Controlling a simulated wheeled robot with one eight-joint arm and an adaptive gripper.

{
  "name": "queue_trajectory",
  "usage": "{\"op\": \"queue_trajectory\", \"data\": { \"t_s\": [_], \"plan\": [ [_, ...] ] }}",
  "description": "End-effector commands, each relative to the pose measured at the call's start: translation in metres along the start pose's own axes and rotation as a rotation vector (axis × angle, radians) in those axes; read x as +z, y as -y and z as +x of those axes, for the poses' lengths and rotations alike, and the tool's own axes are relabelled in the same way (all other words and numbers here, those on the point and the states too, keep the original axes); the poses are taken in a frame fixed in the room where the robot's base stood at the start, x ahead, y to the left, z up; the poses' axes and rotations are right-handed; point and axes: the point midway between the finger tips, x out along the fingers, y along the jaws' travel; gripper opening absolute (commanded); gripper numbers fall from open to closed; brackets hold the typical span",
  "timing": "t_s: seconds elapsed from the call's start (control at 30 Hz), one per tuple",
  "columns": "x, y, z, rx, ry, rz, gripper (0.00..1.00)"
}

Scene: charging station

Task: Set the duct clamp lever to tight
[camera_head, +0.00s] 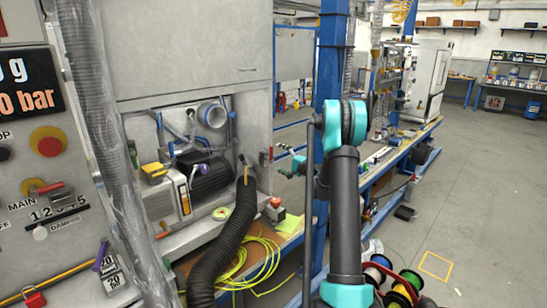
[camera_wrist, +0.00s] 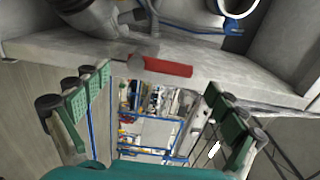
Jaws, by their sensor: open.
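A red lever (camera_wrist: 165,67) with a grey pivot end lies roughly level across the wrist view, by the pale edge of the machine housing. I take it for the duct clamp lever. In the head view a small red handle (camera_head: 264,158) shows at the housing's right edge. My gripper (camera_wrist: 158,103) is open and empty, with its green-padded fingers to the left and right of the lever's line. In the head view my gripper (camera_head: 288,160) is right of the housing edge, partly hidden by my arm. Contact with the lever cannot be told. Its marked setting is not readable.
A yellow cable coil (camera_head: 256,258) lies below. A blue post (camera_head: 325,60) stands behind my arm. A control panel (camera_head: 45,170) fills the left. The floor at right (camera_head: 480,200) is mostly clear.

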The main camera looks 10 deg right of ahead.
Motion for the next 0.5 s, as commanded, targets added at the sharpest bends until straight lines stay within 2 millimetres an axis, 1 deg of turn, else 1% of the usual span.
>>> {"op": "queue_trajectory", "data": {
  "t_s": [0.03,0.2,0.4,0.5],
  "plan": [
    [-0.001,0.0,-0.012,0.0,-0.003,0.0,0.96],
    [-0.001,0.0,-0.046,0.0,-0.003,0.0,0.96],
    [-0.001,0.0,-0.07,0.0,-0.002,0.0,0.96],
    [0.0,0.0,-0.076,0.0,0.0,0.0,0.96]
  ]
}}
